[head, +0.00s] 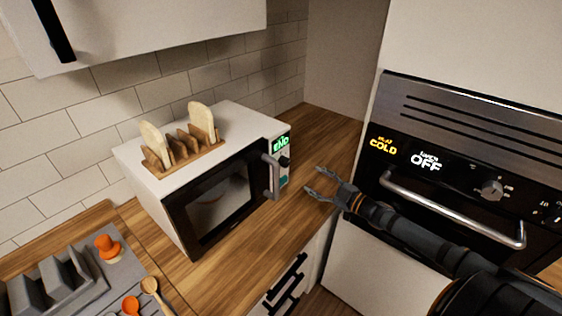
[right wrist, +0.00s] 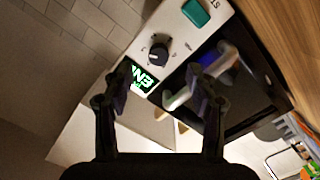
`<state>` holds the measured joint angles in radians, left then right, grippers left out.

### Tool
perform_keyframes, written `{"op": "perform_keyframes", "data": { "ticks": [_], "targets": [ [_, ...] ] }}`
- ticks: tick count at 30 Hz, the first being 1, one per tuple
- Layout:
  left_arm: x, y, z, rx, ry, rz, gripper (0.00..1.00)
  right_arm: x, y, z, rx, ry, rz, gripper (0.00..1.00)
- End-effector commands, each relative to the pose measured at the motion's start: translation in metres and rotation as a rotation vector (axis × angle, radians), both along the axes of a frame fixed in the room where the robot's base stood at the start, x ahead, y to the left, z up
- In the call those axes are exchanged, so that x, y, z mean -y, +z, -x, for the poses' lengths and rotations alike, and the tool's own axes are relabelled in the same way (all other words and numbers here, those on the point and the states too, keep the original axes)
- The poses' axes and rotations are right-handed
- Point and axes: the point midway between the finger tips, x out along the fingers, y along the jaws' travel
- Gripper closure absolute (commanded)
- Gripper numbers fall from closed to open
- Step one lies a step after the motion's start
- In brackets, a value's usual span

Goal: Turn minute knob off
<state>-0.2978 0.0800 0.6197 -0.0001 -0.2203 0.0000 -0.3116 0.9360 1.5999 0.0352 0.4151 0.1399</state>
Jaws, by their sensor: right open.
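The white microwave (head: 160,178) stands on the wooden counter, its control panel at its right end. A dark knob (head: 285,162) sits on that panel below a green display (head: 281,144) that reads "END". The knob also shows in the right wrist view (right wrist: 158,53), beside the lit display (right wrist: 142,77). My right gripper (head: 314,181) is open and empty, to the right of the panel and apart from the knob. In the right wrist view the knob lies beyond the two spread fingers. My left gripper is not in view.
The microwave's door handle (head: 271,177) projects beside the panel; a teal button (head: 283,181) is below the knob. A toast rack (head: 184,152) stands on top. The oven (head: 460,165) at right shows "COLD" and "OFF". A grey tray (head: 75,285) is at front left.

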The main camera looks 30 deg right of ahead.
Motion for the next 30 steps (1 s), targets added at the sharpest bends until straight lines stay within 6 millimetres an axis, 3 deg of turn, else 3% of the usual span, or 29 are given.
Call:
{"op": "perform_keyframes", "data": {
  "ticks": [2,6,11,15,30],
  "targets": [
    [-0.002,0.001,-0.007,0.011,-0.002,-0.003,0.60,-0.010,0.014,0.000,0.021,0.037,0.007,0.42],
    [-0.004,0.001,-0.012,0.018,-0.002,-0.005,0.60,-0.014,0.018,-0.001,0.030,0.052,0.009,0.42],
    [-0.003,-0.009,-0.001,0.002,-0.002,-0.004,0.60,-0.017,0.015,-0.008,0.032,0.053,0.007,0.42],
    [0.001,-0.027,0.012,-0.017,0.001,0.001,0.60,-0.024,0.013,-0.027,0.036,0.048,0.007,0.42],
    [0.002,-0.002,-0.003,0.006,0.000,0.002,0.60,-0.047,0.021,-0.086,0.034,0.044,0.001,0.42]
  ]
}}
